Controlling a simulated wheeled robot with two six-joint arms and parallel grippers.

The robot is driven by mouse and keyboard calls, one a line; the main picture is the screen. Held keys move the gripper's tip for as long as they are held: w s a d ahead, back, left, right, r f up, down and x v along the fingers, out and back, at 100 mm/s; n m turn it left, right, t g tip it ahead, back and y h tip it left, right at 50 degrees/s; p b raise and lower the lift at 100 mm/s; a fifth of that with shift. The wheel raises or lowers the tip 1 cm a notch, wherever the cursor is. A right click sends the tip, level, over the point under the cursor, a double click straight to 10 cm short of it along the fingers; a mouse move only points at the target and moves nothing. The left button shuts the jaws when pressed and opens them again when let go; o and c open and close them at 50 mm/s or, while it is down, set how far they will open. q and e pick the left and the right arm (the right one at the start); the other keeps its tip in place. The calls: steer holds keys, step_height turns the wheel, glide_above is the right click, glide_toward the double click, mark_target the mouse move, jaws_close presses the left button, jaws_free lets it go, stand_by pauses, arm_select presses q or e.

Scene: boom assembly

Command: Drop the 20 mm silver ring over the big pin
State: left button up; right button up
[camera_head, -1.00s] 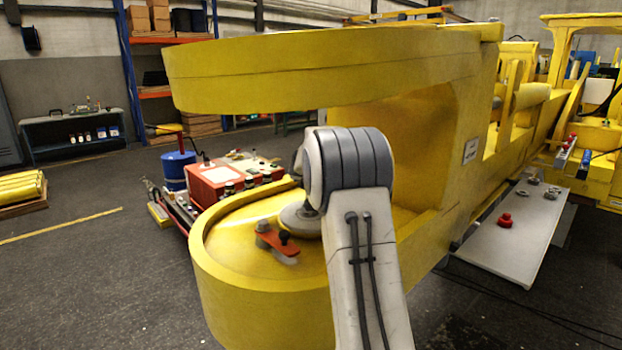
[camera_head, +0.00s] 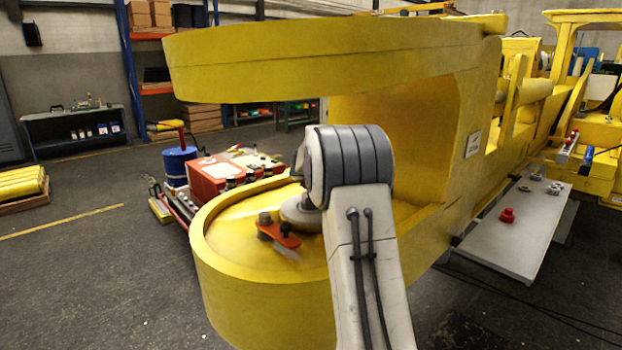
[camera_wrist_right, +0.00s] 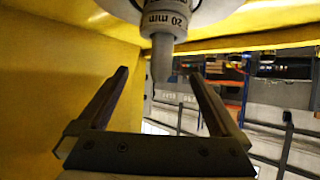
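In the right wrist view a grey band marked "20 mm" (camera_wrist_right: 166,20), which looks like the silver ring, sits around a grey pin-like part (camera_wrist_right: 161,62) whose narrower end points down in the picture. My right gripper (camera_wrist_right: 158,76) is open there; its two dark fingers stand wide apart on either side of that narrow end. My left gripper is not in view.
The upper yellow lug (camera_head: 320,62) overhangs the lower one. An orange lever with a black knob (camera_head: 279,234) lies on the lower lug. A red machine (camera_head: 215,178) stands behind. A grey bench (camera_head: 510,235) at right holds a red part (camera_head: 507,215).

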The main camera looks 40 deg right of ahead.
steer(key=p+v, duration=0.1)
steer(key=v, duration=0.9)
steer(key=shift+a, duration=0.15)
steer(key=shift+s+r, duration=0.1)
steer(key=shift+s, duration=0.05)
